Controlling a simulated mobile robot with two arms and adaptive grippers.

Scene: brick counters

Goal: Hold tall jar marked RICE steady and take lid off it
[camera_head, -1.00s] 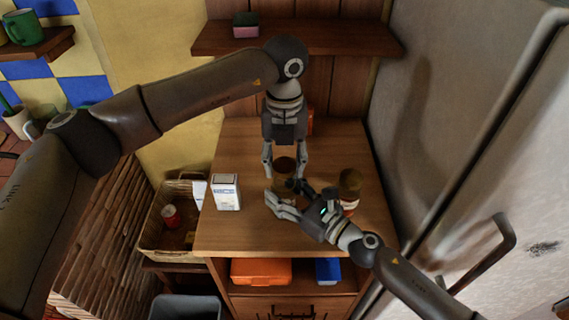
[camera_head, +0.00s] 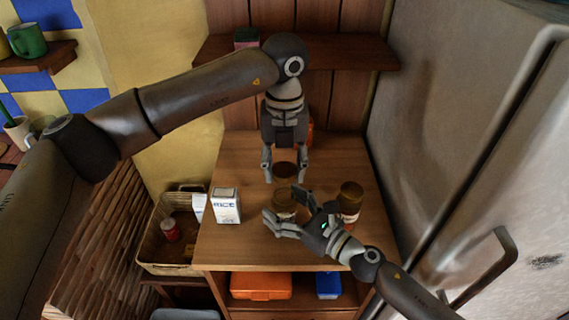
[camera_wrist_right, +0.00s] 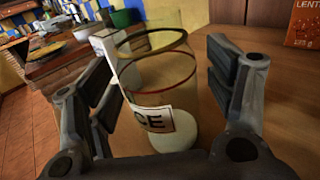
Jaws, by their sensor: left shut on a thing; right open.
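The tall RICE jar (camera_head: 284,207) stands upright on the wooden counter. In the right wrist view the jar (camera_wrist_right: 160,85) is clear glass with an uncovered rim, white contents low inside and a label ending in "CE". My left gripper (camera_head: 284,174) is shut on a round brown lid (camera_head: 285,168), held beyond the jar and apart from it in the head view. My right gripper (camera_head: 284,212) is open, its fingers on either side of the jar; the right wrist view shows the fingers (camera_wrist_right: 165,95) spread with gaps. The left gripper is outside the right wrist view.
A white box marked RICE (camera_head: 227,207) stands left of the jar. A brown-lidded jar (camera_head: 349,200) stands close on the right, near my right wrist. An orange packet (camera_wrist_right: 302,24) stands behind. A fridge (camera_head: 450,130) bounds the right side; a basket (camera_head: 160,255) sits lower left.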

